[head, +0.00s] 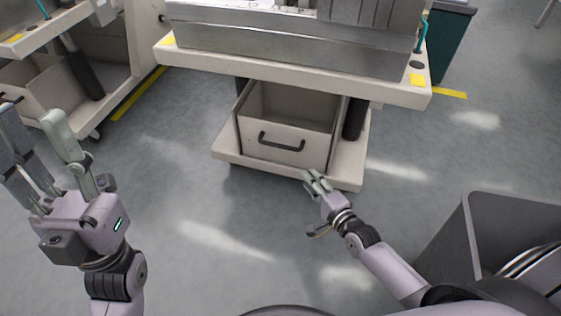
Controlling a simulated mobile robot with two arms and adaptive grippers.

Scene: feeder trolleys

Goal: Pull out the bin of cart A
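A cream bin (286,149) with a dark bar handle (282,141) on its front sits on the low base of the middle trolley (300,66). The bin looks empty from above. No letter on the trolley can be read. My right gripper (315,176) is just below and right of the bin's front, in front of the trolley base, apart from the handle in the picture. Its fingers are seen small and nearly edge-on, so their opening is unclear. My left gripper (34,118) is open and empty at the left, fingers pointing up, away from the bin.
Another trolley (90,48) with a bin (45,88) stands at the upper left. A black cylinder (355,119) stands right of the middle bin. A teal cabinet (448,45) is behind at right. Yellow floor marks (138,95) flank the trolley. Floor in front is clear.

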